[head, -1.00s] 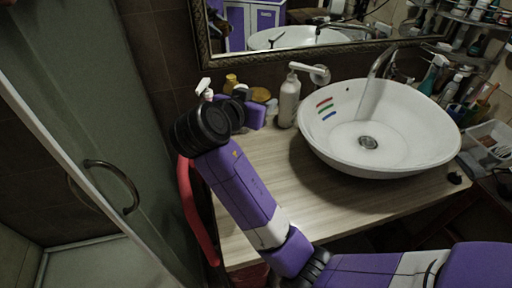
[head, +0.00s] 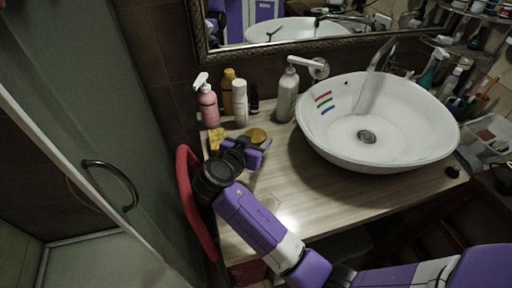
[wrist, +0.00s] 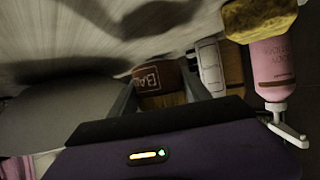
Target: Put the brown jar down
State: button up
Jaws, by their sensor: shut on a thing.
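The brown jar (wrist: 158,78) sits between the two fingers of my gripper (wrist: 161,94) in the wrist view, its label partly showing. My gripper is shut on it. In the head view the jar's golden lid (head: 257,135) shows just beyond my purple gripper (head: 246,151), over the left part of the wooden counter (head: 285,195). The gripper and wrist hide most of the jar's body there. The jar looks upright and low over the counter. I cannot tell whether its base touches the surface.
A yellow sponge (head: 215,139) lies left of the jar. Behind stand a pink pump bottle (head: 208,104), a yellow bottle (head: 228,92), a white bottle (head: 240,104) and a grey pump bottle (head: 287,95). The white basin (head: 340,145) is to the right. The counter's front is clear.

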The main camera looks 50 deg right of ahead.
jog(key=shift+f, duration=1.85)
jog(key=shift+f, duration=0.15)
jog(key=o, duration=1.5)
jog(key=shift+o, duration=0.2)
jog(key=shift+r, duration=0.25)
jog(key=b+v, duration=0.1)
jog(key=v, duration=0.6)
jog(key=shift+a, duration=0.25)
